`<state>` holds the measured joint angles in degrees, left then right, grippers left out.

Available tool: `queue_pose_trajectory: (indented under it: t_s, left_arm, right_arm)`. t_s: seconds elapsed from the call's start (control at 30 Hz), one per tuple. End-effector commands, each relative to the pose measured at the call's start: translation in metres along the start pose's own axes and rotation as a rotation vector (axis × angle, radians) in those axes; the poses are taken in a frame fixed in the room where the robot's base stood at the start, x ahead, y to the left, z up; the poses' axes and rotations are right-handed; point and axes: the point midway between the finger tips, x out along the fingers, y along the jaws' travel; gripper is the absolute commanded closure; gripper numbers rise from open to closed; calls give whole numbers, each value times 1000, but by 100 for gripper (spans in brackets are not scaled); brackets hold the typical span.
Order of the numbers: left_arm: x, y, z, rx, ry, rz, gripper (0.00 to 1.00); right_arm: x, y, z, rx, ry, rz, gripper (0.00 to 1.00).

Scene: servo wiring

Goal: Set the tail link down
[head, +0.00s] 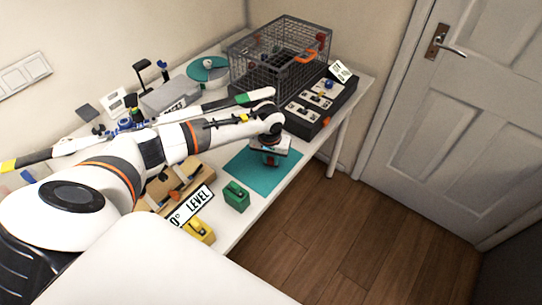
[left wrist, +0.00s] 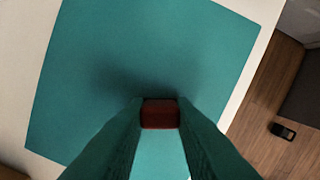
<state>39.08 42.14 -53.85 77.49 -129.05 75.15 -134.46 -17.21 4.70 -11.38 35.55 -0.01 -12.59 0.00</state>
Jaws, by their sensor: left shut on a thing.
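My left gripper (head: 270,158) hangs over the teal mat (head: 246,179) near the table's front right edge. In the left wrist view, its two teal fingers (left wrist: 160,128) are shut on a small dark red block, which I take to be the tail link (left wrist: 160,113). The mat (left wrist: 150,45) fills most of that view, with a soft shadow beyond the fingertips. I cannot tell whether the link touches the mat. In the head view the link is too small and covered to make out. My right gripper is not in view.
A wire cage (head: 270,60) and a black box with panels (head: 318,105) stand behind the mat. A green block (head: 236,197), a yellow block (head: 199,231) and a LEVEL sign (head: 190,207) are in front-left. The mat around the gripper looks clear.

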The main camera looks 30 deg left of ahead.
Motion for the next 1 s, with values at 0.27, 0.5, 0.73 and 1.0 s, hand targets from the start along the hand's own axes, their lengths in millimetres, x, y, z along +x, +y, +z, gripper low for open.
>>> queue_pose_trajectory:
  t_s: [0.27,0.5,0.73,1.0]
  left_arm:
    - [3,0,0,0,0,0,64]
    - [3,0,0,0,0,0,56]
    - [-6,0,1,1,-3,-1,56]
    - [-52,1,1,1,-3,1,56]
  right_arm:
    - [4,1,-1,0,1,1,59]
    - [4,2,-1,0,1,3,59]
    - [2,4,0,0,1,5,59]
    - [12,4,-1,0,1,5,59]
